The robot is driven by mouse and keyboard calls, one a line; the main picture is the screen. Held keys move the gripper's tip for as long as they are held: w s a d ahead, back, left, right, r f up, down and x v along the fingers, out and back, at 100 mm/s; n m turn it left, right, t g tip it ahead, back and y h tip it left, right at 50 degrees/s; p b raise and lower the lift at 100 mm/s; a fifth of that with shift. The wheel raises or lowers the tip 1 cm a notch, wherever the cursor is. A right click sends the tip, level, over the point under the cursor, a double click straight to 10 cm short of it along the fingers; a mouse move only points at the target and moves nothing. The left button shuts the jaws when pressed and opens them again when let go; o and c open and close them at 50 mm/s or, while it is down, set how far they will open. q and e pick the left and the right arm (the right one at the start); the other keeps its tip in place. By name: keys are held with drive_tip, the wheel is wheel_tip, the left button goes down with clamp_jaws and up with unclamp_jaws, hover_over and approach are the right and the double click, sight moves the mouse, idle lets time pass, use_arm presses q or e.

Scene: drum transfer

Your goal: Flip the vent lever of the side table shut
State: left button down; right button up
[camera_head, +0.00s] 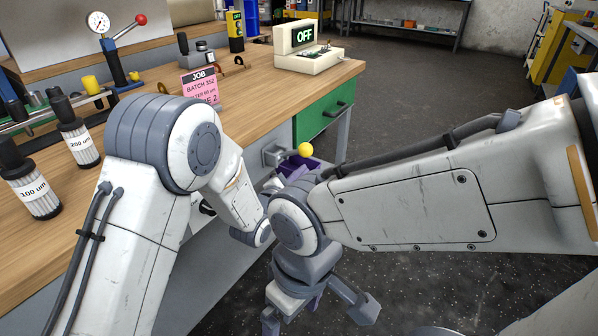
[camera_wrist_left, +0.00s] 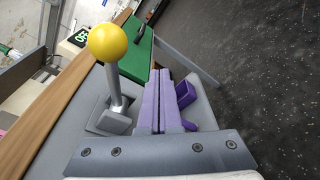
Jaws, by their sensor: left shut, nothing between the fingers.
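The vent lever has a yellow ball knob (camera_head: 305,149) on a grey stalk. It stands up from a grey housing at the bench's near right end, and shows large in the left wrist view (camera_wrist_left: 108,45). My left gripper (camera_head: 297,165) is beside the lever, partly hidden behind my right arm. Its purple fingers (camera_wrist_left: 158,95) are shut and empty, just right of the stalk in the wrist view, with a gap seen between. My right gripper (camera_head: 318,302) hangs low over the floor at bottom centre; its fingertips are not clear.
The wooden bench (camera_head: 255,90) has a green drawer (camera_head: 323,112) under its right end. A white box with an OFF display (camera_head: 306,50), a pink job card (camera_head: 200,85) and labelled filters (camera_head: 78,140) stand on it. Dark floor (camera_head: 430,100) lies clear beyond.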

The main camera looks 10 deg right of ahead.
use_arm(q)
drive_tip(key=w+a+p+v, duration=0.1)
drive_tip(key=p+v, duration=0.1)
drive_tip(key=v, duration=0.8)
drive_tip(key=shift+r, duration=0.15)
drive_tip(key=shift+s, duration=0.1)
